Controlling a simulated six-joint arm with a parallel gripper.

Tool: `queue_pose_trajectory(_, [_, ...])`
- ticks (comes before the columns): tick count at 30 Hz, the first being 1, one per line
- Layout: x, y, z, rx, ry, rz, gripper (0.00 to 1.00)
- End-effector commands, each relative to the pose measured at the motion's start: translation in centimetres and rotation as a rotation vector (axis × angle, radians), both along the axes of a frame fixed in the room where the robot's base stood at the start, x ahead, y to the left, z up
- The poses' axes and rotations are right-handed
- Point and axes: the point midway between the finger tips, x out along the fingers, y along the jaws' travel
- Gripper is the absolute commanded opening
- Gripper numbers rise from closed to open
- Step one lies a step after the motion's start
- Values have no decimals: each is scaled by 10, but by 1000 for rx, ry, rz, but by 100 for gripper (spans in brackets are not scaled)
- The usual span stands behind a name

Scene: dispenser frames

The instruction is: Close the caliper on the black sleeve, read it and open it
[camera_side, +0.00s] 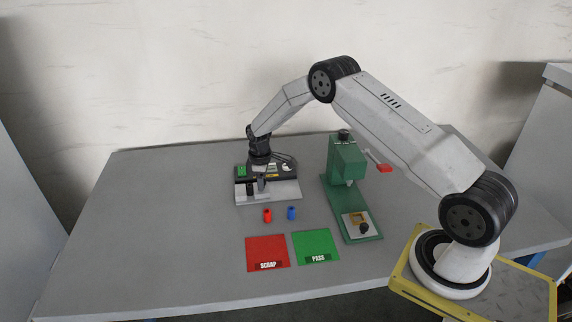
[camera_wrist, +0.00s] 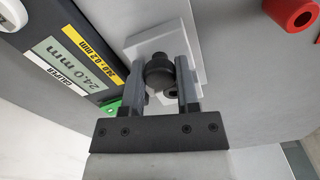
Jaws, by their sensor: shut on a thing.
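The caliper (camera_side: 283,191) stands at the left of the bench, with a pale bed and a dark panel behind it. In the wrist view its display (camera_wrist: 67,67) reads 24.0 mm, under a CALIPER label. The black sleeve (camera_side: 250,188) stands upright on the bed, just left of my fingers; its holed top appears to show between them in the wrist view (camera_wrist: 172,93). My gripper (camera_side: 261,187) is down at the bed, shut on what looks like the dark round knob (camera_wrist: 157,68) of the caliper's sliding jaw. The fingers partly hide the contact with the sleeve.
Red (camera_side: 267,215) and blue (camera_side: 291,213) sleeves stand in front of the caliper. A red SCRAP mat (camera_side: 266,248) and a green PASS mat (camera_side: 315,243) lie nearer. A green press-like stand (camera_side: 346,165) rises to the right. The bench's left side is clear.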

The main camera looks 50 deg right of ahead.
Motion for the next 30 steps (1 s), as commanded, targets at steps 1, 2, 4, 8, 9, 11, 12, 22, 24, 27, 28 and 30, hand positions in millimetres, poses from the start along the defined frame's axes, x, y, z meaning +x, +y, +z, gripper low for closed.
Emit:
queue_pose_trajectory(1, [0,0,1,0,0,0,0])
queue_pose_trajectory(2, [0,0,1,0,0,0,0])
queue_pose_trajectory(4, [0,0,1,0,0,0,0])
queue_pose_trajectory(8, [0,0,1,0,0,0,0])
queue_pose_trajectory(9, [0,0,1,0,0,0,0])
queue_pose_trajectory(11, [0,0,1,0,-1,0,0])
queue_pose_trajectory(12, [0,0,1,0,-1,0,0])
queue_pose_trajectory(22, [-9,-11,2,0,-1,-1,0])
queue_pose_trajectory(24, [-16,-18,1,0,0,-3,0])
queue_pose_trajectory(27, [-26,-28,2,0,-1,-2,0])
queue_pose_trajectory(28, [-29,-30,2,0,-1,-2,0])
queue_pose_trajectory(30, [-33,-34,1,0,0,-2,0])
